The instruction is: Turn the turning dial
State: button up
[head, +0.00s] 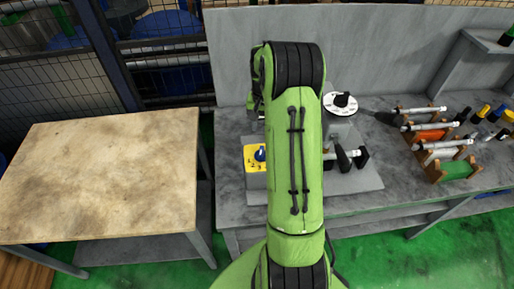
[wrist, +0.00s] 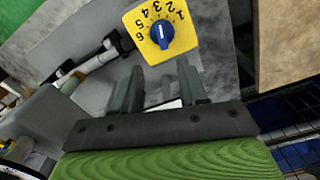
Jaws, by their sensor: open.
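The turning dial is a blue knob (wrist: 161,34) with a white mark, on a yellow plate (wrist: 190,32) printed with numbers 1 to 6. In the wrist view it sits at top centre, just beyond my gripper (wrist: 158,82). My gripper's two dark fingers are apart with nothing between them, and they do not appear to touch the dial. In the head view the blue dial (head: 260,154) and yellow plate (head: 250,165) show left of my green arm, which hides part of the machine. My gripper is hidden in the head view.
The grey machine base (head: 352,181) stands on a grey workbench (head: 390,205). A white round disc (head: 340,104) is behind. Wooden racks (head: 437,168) with tools stand at the right. A bare wooden table (head: 100,175) is at the left, with a gap before the bench.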

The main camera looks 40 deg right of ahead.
aim_at(261, 150)
jog(key=f, duration=1.2)
jog(key=shift+w+a+p, duration=0.15)
jog(key=shift+a+p, duration=0.05)
jog(key=shift+p, duration=0.2)
grip_shut()
